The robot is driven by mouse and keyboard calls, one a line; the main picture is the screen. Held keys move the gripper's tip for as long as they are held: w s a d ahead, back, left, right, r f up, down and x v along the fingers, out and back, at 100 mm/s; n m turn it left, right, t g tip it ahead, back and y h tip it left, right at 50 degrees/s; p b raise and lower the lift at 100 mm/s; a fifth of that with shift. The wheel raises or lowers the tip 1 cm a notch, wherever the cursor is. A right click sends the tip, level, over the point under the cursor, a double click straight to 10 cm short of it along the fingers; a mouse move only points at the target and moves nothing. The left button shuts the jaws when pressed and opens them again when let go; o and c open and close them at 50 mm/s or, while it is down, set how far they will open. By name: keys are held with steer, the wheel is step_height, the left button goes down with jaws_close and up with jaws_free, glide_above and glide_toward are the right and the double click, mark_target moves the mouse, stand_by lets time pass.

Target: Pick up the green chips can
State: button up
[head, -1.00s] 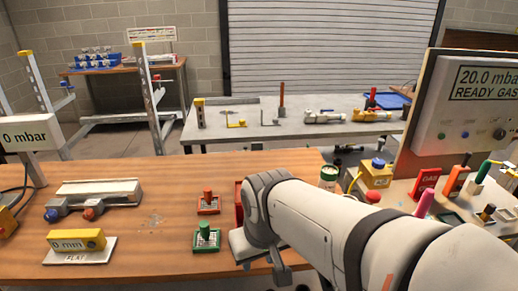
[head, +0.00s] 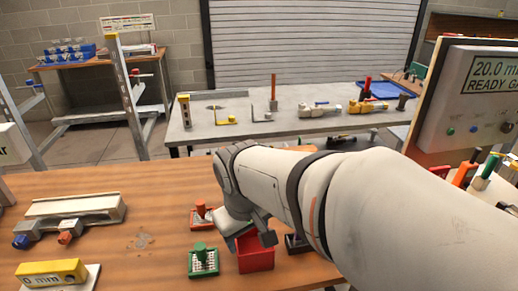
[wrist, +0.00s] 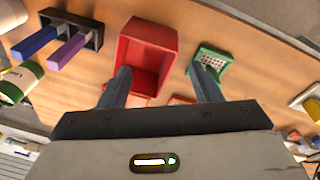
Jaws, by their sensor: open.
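A green and white can (wrist: 22,82), likely the green chips can, lies at the left edge of the wrist view, partly cut off. I cannot read its label. In the head view it is hidden behind my arm. My gripper (wrist: 160,78) is open and empty. Its two fingers point toward the wooden table, in front of the red bin (wrist: 148,45), with the can well off to the left of the fingers. In the head view my gripper's fingers are hidden by the wrist.
The red bin (head: 256,260) stands on the wooden table (head: 130,220) under my wrist. A green tray with a green knob (head: 203,260) and an orange one (head: 201,215) are left of it. A dark holder with blue and purple sticks (wrist: 70,40) stands between can and bin.

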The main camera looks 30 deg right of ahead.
steer(key=o, duration=0.4)
steer(key=w+d+f+n+g+h, duration=0.1)
steer(key=w+d+h, duration=0.1)
steer(key=d, duration=0.2)
steer(key=w+d+f+n+g+h, duration=0.1)
steer(key=w+d+n+g, duration=0.1)
steer(key=d, duration=0.3)
steer(key=w+d+f+n+g+h, duration=0.1)
steer(key=w+d+n+g+h, duration=0.1)
steer(key=w+d, duration=0.2)
steer(key=shift+d+h+b, duration=0.3)
steer(key=shift+d, duration=0.35)
steer(key=w+d+f+n+g+h, duration=0.1)
steer(key=w+d+n+h, duration=0.1)
steer(key=d, duration=0.2)
steer(key=w+d+f+n+g+h, duration=0.1)
steer(key=w+d+n+h, duration=0.1)
steer(key=w+d, duration=0.1)
steer(key=w+d+f+n+g+h, duration=0.1)
steer(key=w+d, duration=0.1)
steer(key=d, duration=0.3)
steer(key=shift+w+d+f+n+h, duration=0.1)
steer(key=shift+w+f+n+h, duration=0.3)
steer(key=shift+w+d+f+g, duration=0.1)
steer(key=shift+w+d+g, duration=0.05)
steer(key=shift+d+g, duration=0.2)
steer(key=shift+d+f, duration=0.1)
steer(key=shift+d, duration=0.25)
steer(key=shift+x, duration=3.5)
